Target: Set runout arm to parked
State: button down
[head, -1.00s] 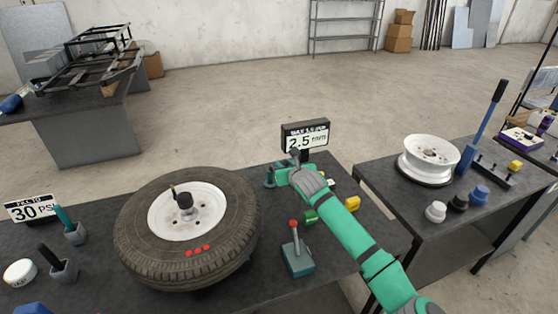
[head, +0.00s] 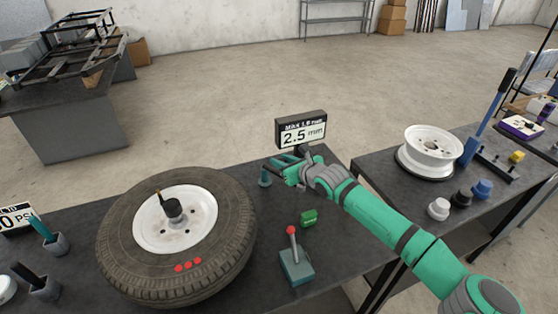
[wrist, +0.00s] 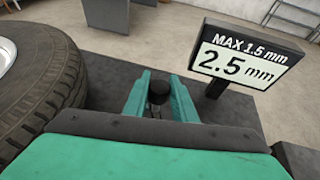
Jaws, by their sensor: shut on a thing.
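My gripper (head: 279,170) is at the back of the dark bench, right of the tyre. In the wrist view its two teal fingers (wrist: 158,94) close on a dark round knob (wrist: 158,88) between them. A small teal post (head: 264,178) stands beside the fingers in the head view. The knob and post may belong to the runout arm, but its full shape and position are hidden by my gripper. The tyre (head: 116,231) with its white rim lies flat on the bench. The display (head: 301,135) behind my gripper reads MAX 1.5 mm and 2.5 mm.
A red-knobbed lever (head: 292,243) on a teal base stands at the bench front. A green block (head: 309,218) lies beneath my arm. A white rim (head: 431,150) and several coloured knobs are on the right bench. Two cups (head: 45,288) holding tools stand left of the tyre.

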jog(key=shift+a+r, duration=0.15)
jog(key=shift+a, duration=0.05)
jog(key=c, duration=1.5)
grip_release()
jog(key=shift+o, duration=0.2)
jog(key=shift+d, duration=0.15)
jog(key=v, duration=1)
jog(key=shift+s, duration=0.4)
jog(key=shift+d, duration=0.2)
jog(key=shift+w, duration=0.1)
